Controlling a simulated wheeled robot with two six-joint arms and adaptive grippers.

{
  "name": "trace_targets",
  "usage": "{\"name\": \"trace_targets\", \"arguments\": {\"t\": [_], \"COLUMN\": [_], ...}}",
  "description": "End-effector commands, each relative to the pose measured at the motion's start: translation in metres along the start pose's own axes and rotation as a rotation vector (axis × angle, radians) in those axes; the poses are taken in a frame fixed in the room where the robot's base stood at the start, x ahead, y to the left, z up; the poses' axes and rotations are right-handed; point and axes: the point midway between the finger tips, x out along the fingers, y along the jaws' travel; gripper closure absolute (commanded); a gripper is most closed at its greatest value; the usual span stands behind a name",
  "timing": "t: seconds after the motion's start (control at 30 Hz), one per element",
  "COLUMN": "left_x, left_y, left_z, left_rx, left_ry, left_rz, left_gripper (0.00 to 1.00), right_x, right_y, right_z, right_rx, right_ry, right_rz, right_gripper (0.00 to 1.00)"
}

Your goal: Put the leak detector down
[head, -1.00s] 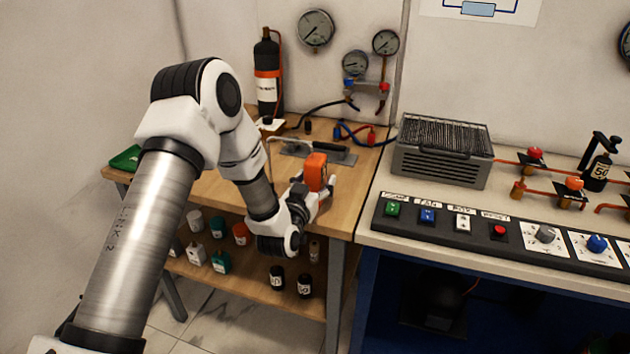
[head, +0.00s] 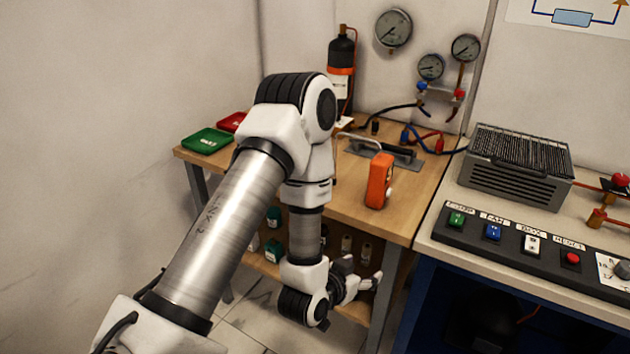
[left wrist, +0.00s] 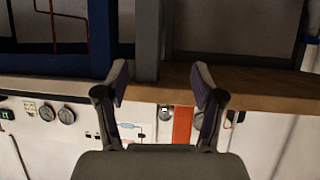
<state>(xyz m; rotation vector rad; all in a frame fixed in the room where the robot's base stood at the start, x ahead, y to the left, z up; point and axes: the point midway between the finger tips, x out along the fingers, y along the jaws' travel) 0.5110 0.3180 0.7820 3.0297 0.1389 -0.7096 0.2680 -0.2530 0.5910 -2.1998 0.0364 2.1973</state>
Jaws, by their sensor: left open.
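The leak detector (head: 379,181), an orange hand-held box, stands upright on the wooden bench (head: 345,200) near its front edge. My left gripper (head: 368,285) is in front of the bench and below its top, apart from the detector. It is open and empty. In the left wrist view the two fingers (left wrist: 160,85) are spread wide, and an orange strip of the detector (left wrist: 182,124) shows beyond them between the fingertips. My right gripper is in neither view.
A grey plate with a handle (head: 385,153) lies behind the detector. Green (head: 206,141) and red (head: 232,122) trays sit at the bench's left end. A control panel (head: 520,245) and a grilled metal box (head: 517,163) stand on the right counter. Bottles fill the shelf below.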

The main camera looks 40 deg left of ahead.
Motion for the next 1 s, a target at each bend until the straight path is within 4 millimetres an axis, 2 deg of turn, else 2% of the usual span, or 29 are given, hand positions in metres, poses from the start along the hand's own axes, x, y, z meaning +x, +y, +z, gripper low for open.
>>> {"name": "trace_targets", "arguments": {"t": [0.03,0.07,0.1,0.13,0.2,0.3,0.43,1.0], "left_x": [-0.005,-0.012,-0.025,-0.039,-0.073,-0.117,-0.138,-0.137], "left_y": [0.014,0.021,0.028,0.033,0.038,0.04,0.04,0.04], "left_z": [0.055,0.088,0.131,0.16,0.217,0.265,0.283,0.282], "left_rx": [0.016,0.02,0.024,0.028,0.036,0.044,0.048,0.047], "left_ry": [-0.179,-0.295,-0.449,-0.558,-0.786,-1.013,-1.115,-1.111], "left_rz": [0.033,0.048,0.06,0.066,0.064,0.045,0.031,0.032], "left_gripper": [0.32,0.32,0.32,0.32,0.32,0.32,0.32,0.32], "right_x": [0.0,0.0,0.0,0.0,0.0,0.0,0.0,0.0], "right_y": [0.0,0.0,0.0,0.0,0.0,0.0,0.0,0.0], "right_z": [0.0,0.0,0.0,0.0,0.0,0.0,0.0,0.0], "right_rx": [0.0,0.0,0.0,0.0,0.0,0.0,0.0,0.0], "right_ry": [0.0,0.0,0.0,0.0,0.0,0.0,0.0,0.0], "right_rz": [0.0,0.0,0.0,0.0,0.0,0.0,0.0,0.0], "right_gripper": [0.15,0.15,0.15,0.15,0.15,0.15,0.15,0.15]}}
